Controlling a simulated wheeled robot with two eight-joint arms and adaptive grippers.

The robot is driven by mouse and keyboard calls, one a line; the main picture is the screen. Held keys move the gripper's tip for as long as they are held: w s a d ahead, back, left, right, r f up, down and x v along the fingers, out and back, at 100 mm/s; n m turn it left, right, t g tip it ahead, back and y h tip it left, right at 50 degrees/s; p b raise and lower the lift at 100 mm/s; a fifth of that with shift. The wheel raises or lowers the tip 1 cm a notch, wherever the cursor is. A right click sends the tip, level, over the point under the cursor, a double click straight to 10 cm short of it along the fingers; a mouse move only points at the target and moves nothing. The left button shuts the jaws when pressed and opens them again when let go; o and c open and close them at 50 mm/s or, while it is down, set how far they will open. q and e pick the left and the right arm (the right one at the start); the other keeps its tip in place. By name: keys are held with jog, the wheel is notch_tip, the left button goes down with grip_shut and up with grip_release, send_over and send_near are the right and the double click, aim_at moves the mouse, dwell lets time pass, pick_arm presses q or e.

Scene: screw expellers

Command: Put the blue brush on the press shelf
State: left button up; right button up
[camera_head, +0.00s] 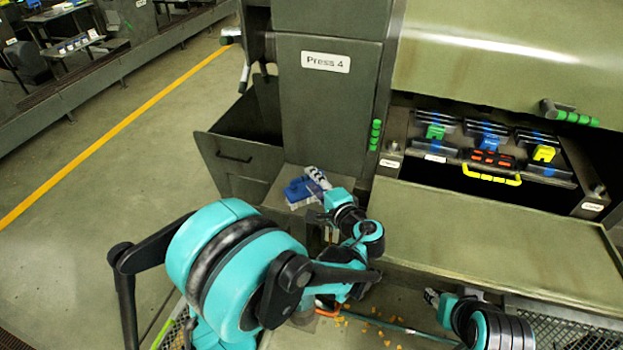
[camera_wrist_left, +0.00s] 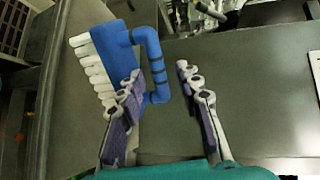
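The blue brush (camera_head: 299,191) is at a small grey shelf (camera_head: 273,199) on the side of the press, below the "Press 4" sign. The left wrist view shows its blue back and looped handle (camera_wrist_left: 153,62), with white bristles on the left. My left gripper (camera_head: 318,179) is right at the brush. Its fingers (camera_wrist_left: 160,95) are spread, with the handle's lower part between them in the picture. The left finger covers part of the brush; whether it touches is unclear. My right gripper (camera_head: 432,297) is low at the right, away from the brush, its fingers too small to judge.
An open dark bin (camera_head: 235,165) stands left of the shelf. The press bay holds a tray with a yellow handle (camera_head: 492,178) and coloured clamps. A wide green-grey panel (camera_head: 490,235) lies in front. Orange bits (camera_head: 385,335) are scattered below. Floor at the left is clear.

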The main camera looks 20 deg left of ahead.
pick_arm(q)
jog(key=p+v, duration=0.2)
jog(key=v, duration=0.8)
jog(key=s+a+f+n+g+h, duration=0.3)
jog(key=s+a+n+g+h, duration=0.15)
jog(key=s+a, duration=0.35)
jog(key=s+n+h, duration=0.5)
jog(key=s+h, duration=0.1)
jog(key=s, duration=0.1)
jog(key=shift+s+r, duration=0.3)
jog(key=shift+s, duration=0.1)
